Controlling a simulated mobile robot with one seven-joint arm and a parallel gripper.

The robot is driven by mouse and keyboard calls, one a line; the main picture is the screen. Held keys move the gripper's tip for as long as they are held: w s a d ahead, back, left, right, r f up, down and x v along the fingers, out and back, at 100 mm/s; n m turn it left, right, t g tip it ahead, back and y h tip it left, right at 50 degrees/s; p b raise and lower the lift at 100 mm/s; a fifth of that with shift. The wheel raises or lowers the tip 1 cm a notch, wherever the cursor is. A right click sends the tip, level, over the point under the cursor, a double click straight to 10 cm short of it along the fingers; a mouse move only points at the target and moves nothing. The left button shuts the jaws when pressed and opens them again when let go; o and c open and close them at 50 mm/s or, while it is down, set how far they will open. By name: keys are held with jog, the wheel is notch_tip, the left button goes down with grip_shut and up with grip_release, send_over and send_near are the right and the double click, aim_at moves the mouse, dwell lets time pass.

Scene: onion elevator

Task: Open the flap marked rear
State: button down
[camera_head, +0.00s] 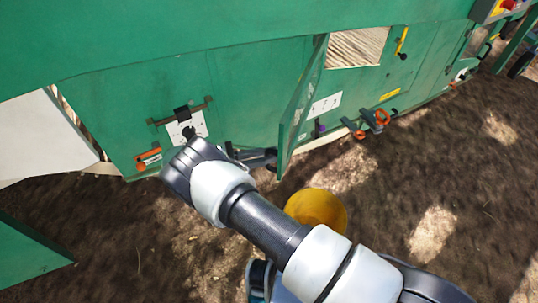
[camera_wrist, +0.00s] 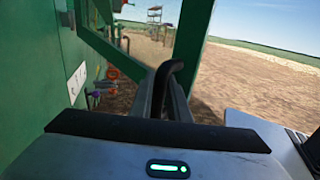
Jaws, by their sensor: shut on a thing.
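A green flap (camera_head: 299,110) stands out from the green machine wall in the head view, seen almost edge-on. No readable "rear" mark shows, so I cannot tell by lettering whether it is the rear one. My gripper (camera_head: 268,157) reaches the lower part of this flap from the left. In the wrist view my gripper (camera_wrist: 165,98) is shut on a black hooked handle (camera_wrist: 173,68), with a green panel edge (camera_wrist: 191,42) just behind it. The handle is hidden in the head view.
A white label (camera_head: 325,105) and orange handles (camera_head: 381,117) lie along the wall to the right. Another panel with a black latch (camera_head: 182,113) is left of the flap. A yellow round object (camera_head: 317,208) is near my arm. Bare soil (camera_head: 450,190) is open at right.

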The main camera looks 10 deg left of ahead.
dwell(0.4)
jog(key=c, duration=1.7)
grip_release()
jog(key=shift+a, duration=0.15)
jog(key=v, duration=0.7)
jog(key=shift+a, duration=0.2)
jog(key=shift+s, duration=0.15)
